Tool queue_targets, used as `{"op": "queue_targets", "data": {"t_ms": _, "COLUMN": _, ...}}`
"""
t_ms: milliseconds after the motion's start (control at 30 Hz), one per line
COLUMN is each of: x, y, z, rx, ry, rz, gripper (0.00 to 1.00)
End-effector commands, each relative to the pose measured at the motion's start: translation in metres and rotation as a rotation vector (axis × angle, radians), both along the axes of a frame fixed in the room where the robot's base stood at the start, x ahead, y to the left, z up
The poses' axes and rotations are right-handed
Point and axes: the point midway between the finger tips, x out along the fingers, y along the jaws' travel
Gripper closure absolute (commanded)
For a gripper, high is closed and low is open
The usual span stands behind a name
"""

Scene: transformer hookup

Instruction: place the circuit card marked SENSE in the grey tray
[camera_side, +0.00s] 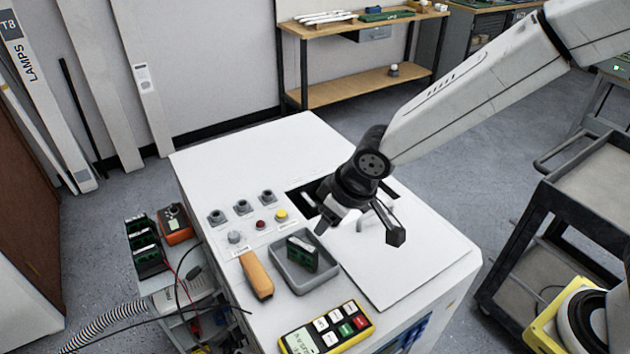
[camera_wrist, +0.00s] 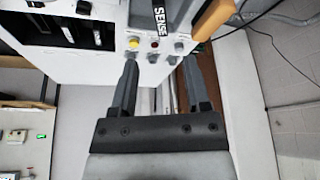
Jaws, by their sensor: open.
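The card marked SENSE (camera_wrist: 160,15) shows its black and white label at the top of the wrist view. In the side view a green and dark card (camera_side: 301,252) stands tilted inside the grey tray (camera_side: 291,284), in the matching place; its lettering is too small to read there. My gripper (camera_side: 358,231) is open and empty above the white cabinet top, to the right of the tray and higher, clear of the card. In the wrist view my gripper (camera_wrist: 160,64) has its two fingers wide apart, with nothing between them.
A dark slotted opening (camera_side: 308,194) lies in the cabinet top behind my gripper. Buttons and knobs (camera_side: 260,225), an orange tool (camera_side: 256,275) and a yellow meter (camera_side: 326,328) surround the tray. A rack of cards (camera_side: 145,247) stands left. The cabinet's right panel is clear.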

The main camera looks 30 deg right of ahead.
Motion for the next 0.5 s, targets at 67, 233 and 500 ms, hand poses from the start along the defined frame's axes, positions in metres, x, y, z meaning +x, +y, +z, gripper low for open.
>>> {"op": "queue_targets", "data": {"t_ms": 67, "x": 0.0, "y": 0.0, "z": 0.0, "rx": 0.0, "ry": 0.0, "rz": 0.0, "gripper": 0.39}}
{"op": "queue_targets", "data": {"t_ms": 233, "x": -0.002, "y": -0.013, "z": 0.001, "rx": -0.003, "ry": 0.006, "rz": -0.022, "gripper": 0.39}}
{"op": "queue_targets", "data": {"t_ms": 500, "x": -0.023, "y": -0.091, "z": 0.003, "rx": -0.022, "ry": 0.051, "rz": -0.158, "gripper": 0.39}}
